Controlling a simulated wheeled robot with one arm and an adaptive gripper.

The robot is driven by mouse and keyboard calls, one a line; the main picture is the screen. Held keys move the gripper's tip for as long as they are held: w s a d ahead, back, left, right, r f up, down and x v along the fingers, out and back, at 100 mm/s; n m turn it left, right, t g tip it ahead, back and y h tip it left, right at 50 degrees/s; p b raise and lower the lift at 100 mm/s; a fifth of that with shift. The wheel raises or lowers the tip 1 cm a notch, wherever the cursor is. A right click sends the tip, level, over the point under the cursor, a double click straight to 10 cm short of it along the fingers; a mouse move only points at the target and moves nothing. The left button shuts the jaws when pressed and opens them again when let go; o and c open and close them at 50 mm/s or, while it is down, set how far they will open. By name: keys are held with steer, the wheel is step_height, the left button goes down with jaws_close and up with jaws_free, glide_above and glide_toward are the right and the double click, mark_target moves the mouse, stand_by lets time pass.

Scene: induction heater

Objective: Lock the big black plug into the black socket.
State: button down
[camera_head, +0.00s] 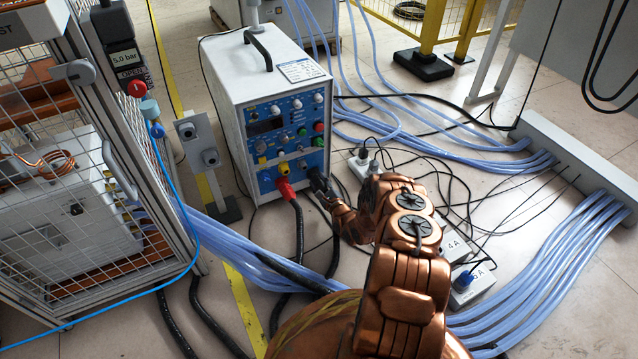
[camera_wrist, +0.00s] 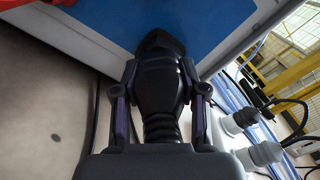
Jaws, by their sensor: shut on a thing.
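The big black plug (camera_wrist: 160,88) fills the middle of the wrist view, with a finger of my gripper (camera_wrist: 160,100) on each side of it. My gripper is shut on it. The plug's front end is against or very near the blue front panel (camera_wrist: 205,25). The black socket is hidden behind the plug, so I cannot tell how far the plug sits in it or whether it is locked. In the head view my gripper (camera_head: 326,192) is at the lower right of the power unit's blue panel (camera_head: 285,140). A red plug (camera_head: 286,188) with a black cable sits left of it.
The white power unit (camera_head: 262,75) stands on the floor. A fenced cage (camera_head: 75,190) is at the left. Grey and white connector boxes (camera_head: 470,285) stand right of my arm. Blue hoses (camera_head: 430,125) and black cables cross the floor.

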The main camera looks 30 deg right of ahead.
steer(key=c, duration=0.6)
jaws_free()
steer(key=shift+o, duration=0.2)
steer(key=shift+s, duration=0.15)
steer(key=s+a, duration=0.1)
steer(key=s, duration=1)
steer(key=shift+s, duration=0.35)
